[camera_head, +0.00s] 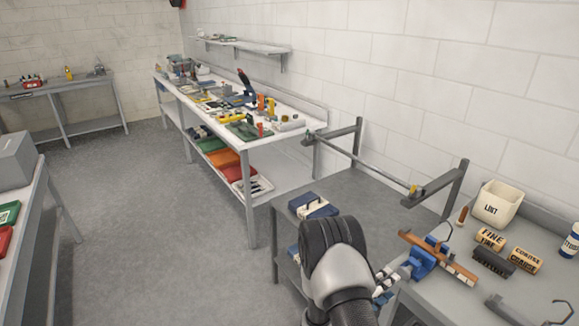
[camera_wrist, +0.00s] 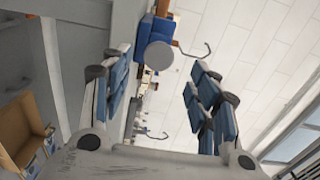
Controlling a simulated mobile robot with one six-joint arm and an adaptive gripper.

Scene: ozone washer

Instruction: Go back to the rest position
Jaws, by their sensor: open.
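My gripper (camera_wrist: 160,62) is open in the wrist view, its two blue-padded fingers spread apart with nothing held between them. In the head view my arm rises at the bottom middle and hides most of the gripper; a bit of it seems to show beside a blue vise (camera_head: 424,262). The vise is on the right bench, with a long brown wooden bar (camera_head: 450,262) across it. In the wrist view a blue block with a round grey end (camera_wrist: 158,56) shows beyond the fingers; whether they touch it is not visible, but a gap appears.
The right bench (camera_head: 440,300) holds a white bin (camera_head: 497,203), labelled blocks (camera_head: 490,240), a dark brush (camera_head: 493,262) and wire hooks. A rail frame (camera_head: 360,160) stands behind my arm. A cluttered white bench (camera_head: 285,137) stands farther back. The grey floor (camera_head: 150,220) at left is clear.

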